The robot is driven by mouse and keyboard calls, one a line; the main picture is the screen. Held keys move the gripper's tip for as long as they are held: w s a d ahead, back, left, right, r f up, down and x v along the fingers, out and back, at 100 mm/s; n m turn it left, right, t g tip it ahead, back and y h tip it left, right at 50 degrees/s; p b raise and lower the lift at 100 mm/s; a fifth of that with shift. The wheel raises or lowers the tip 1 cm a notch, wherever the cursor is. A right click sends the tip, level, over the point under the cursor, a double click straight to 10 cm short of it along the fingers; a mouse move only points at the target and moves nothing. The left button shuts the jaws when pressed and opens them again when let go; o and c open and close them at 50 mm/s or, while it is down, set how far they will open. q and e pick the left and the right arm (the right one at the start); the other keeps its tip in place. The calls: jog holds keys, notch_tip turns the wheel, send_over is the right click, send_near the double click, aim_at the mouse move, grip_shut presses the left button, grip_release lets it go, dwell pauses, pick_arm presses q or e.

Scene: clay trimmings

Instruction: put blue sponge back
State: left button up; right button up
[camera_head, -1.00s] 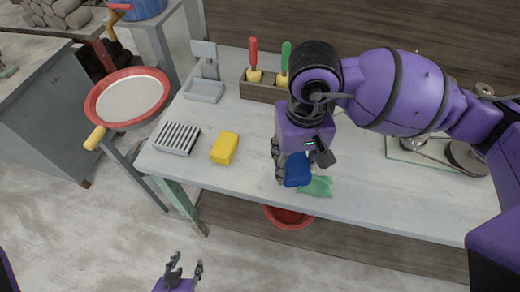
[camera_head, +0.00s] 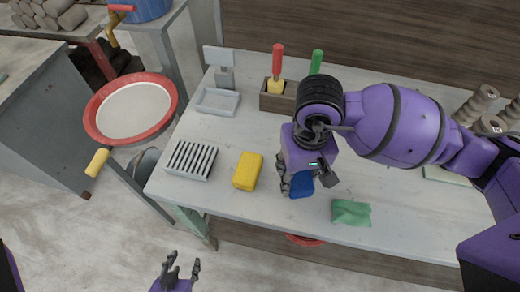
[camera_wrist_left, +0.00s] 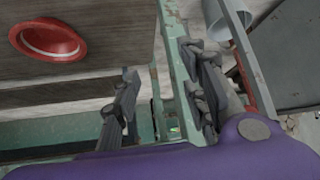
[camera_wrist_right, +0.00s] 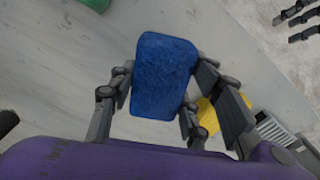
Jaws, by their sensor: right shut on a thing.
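The blue sponge (camera_head: 301,184) is held in my right gripper (camera_head: 306,182), over the front part of the table. In the right wrist view the blue sponge (camera_wrist_right: 164,76) sits between the fingers of my right gripper (camera_wrist_right: 158,98), which are shut on it. A yellow sponge (camera_head: 248,171) lies on the table just left of that gripper. A grey slatted rack (camera_head: 191,160) and a grey tray with an upright back plate (camera_head: 218,101) stand empty at the table's left end. My left gripper (camera_head: 181,268) is open and empty, low in front of the table.
A wooden holder (camera_head: 277,102) with red- and green-handled tools stands at the back. A red-rimmed sieve (camera_head: 131,108) is left of the table. A red bowl (camera_wrist_left: 48,39) is below the tabletop.

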aim_at(296, 182)
jog(key=f, duration=0.1)
jog(key=f+b, duration=0.1)
jog(key=f, duration=0.2)
jog(key=shift+w+a, duration=0.2)
jog(key=shift+a, duration=0.05)
jog(key=shift+r, duration=0.15)
jog(key=shift+s+d, duration=0.1)
jog(key=shift+d, duration=0.05)
jog(key=o, duration=1.1)
pick_arm(q)
jog(key=shift+w+a+f, duration=0.15)
jog(key=shift+a+f, duration=0.15)
jog(key=shift+f, duration=0.2)
jog(key=shift+w+a+f, duration=0.1)
jog(key=shift+a+f, duration=0.15)
jog(key=shift+f, duration=0.2)
